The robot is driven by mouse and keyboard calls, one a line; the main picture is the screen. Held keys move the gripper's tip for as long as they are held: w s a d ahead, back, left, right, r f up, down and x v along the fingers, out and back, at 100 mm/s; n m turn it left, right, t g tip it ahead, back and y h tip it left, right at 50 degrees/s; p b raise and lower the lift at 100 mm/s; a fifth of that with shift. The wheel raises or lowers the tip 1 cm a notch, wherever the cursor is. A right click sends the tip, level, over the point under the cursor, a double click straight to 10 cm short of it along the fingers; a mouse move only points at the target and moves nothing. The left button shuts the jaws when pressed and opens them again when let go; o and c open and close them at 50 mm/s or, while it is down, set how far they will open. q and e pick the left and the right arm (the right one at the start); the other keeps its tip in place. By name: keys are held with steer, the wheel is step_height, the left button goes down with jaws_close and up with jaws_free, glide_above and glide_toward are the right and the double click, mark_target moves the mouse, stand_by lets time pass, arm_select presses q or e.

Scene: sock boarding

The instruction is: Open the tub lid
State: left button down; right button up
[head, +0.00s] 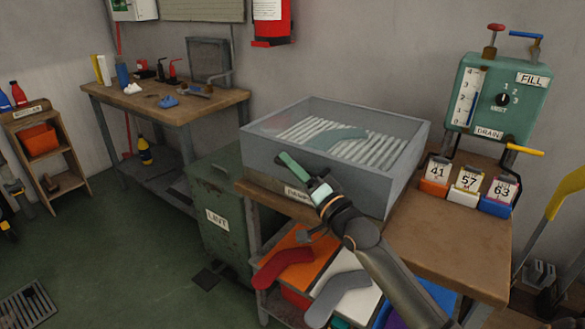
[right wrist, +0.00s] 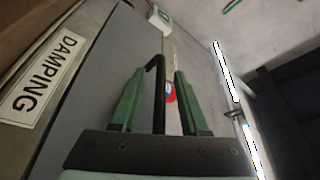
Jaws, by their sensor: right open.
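The grey tub (head: 330,150) stands on the wooden bench, with a "DAMPING" label (head: 298,193) low on its front. Its top looks covered by a clear lid (head: 345,112), and a slatted rack with a green sock shape (head: 335,138) shows through. My right gripper (head: 300,174) is at the tub's front upper side, its green fingers apart. In the right wrist view, a black bar handle (right wrist: 159,100) runs between the open fingers (right wrist: 160,75); I cannot tell whether they touch it. The label (right wrist: 42,82) shows at the left there. My left gripper is out of view.
A green control box (head: 500,95) with "FILL" and "DRAIN" labels stands right of the tub. Numbered bins (head: 467,185) sit below it. Sock shapes, one red (head: 283,265) and one grey (head: 338,292), lie on the shelf below. A green "LINT" bin (head: 215,195) stands left.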

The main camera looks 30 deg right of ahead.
jaws_close()
stand_by(0.4)
stand_by(1.1)
